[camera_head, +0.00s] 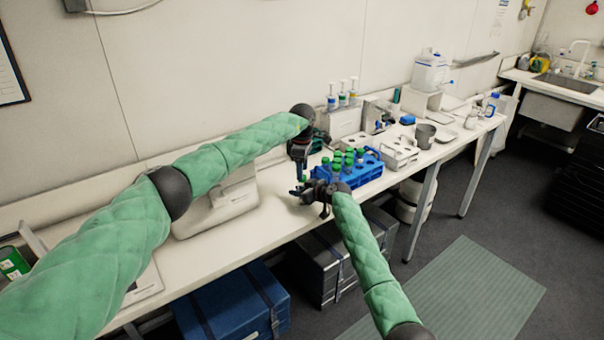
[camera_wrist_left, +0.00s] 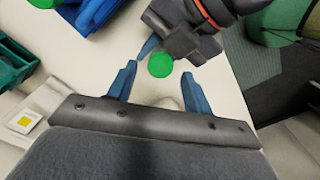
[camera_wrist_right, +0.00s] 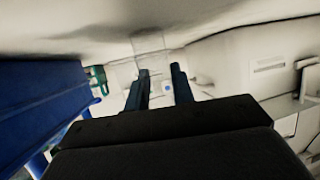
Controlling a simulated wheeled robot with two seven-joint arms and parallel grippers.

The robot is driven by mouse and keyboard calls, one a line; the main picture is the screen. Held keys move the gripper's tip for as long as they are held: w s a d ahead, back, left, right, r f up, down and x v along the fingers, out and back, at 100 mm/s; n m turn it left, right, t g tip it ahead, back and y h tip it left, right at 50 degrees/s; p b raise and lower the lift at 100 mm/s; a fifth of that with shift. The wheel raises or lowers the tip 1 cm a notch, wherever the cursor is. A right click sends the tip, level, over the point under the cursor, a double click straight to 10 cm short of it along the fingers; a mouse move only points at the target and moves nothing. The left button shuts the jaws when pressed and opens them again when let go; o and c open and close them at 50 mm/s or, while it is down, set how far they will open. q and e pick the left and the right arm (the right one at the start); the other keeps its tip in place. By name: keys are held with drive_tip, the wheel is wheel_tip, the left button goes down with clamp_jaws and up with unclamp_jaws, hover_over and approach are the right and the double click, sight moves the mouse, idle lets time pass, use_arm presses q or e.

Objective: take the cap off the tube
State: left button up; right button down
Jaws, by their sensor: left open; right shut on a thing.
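A green cap (camera_wrist_left: 160,65) shows in the left wrist view, between the fingertips of my left gripper (camera_wrist_left: 158,74), with bare space on both sides of it. My left gripper (camera_head: 299,180) is open and points down over the bench in the head view. My right gripper (camera_head: 311,192) comes in from the right beside it and is shut on the tube under the cap.
A blue rack (camera_head: 362,178) with several green-capped tubes stands close behind and right of the grippers. A white rack (camera_head: 400,155) and a grey cup (camera_head: 425,136) stand farther right. The bench's front edge runs just below my right gripper.

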use_arm(q)
wheel_tip(320, 180, up, 2)
drive_tip(key=shift+r, duration=0.15)
use_arm(e)
drive_tip(key=c, duration=1.1)
unclamp_jaws()
drive_tip(key=shift+s+d, duration=0.1)
